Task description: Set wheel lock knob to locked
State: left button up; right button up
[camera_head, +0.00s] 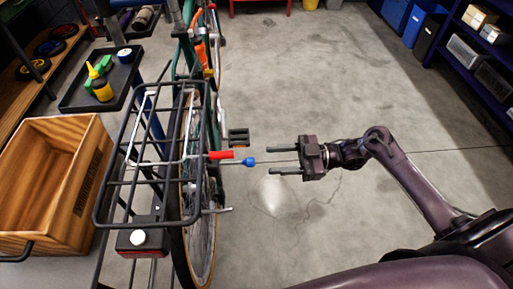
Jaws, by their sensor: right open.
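My right gripper (271,160) is open over the floor to the right of the bicycle's rear wheel (201,240). Its two fingers point left and are apart. A red grip (220,154) sticks out to the right from beside the wheel, and a small blue knob (249,161) is just left of the fingertips. A thin line runs from the blue knob between the fingers; I cannot tell if it touches them. A red and black box with a white round knob (138,238) is below the rear rack. No label shows which part is the wheel lock knob. My left gripper is not in view.
The black wire rack (104,190) stands over the rear wheel. A wooden crate (88,137) and a dark tray (75,101) with bottles are at left. A pedal (238,137) juts out near the red grip. The floor (340,75) at right is clear.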

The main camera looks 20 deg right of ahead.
aim_at(250, 162)
jog(key=p+x, duration=0.1)
jog(key=x, duration=0.6)
jog(key=shift+s+p, duration=0.1)
jog(key=shift+p, duration=0.2)
jog(key=shift+a, duration=0.2)
jog(key=c, duration=0.3)
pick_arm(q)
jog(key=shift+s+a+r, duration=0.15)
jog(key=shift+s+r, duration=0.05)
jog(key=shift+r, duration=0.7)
pick_arm(e)
grip_shut()
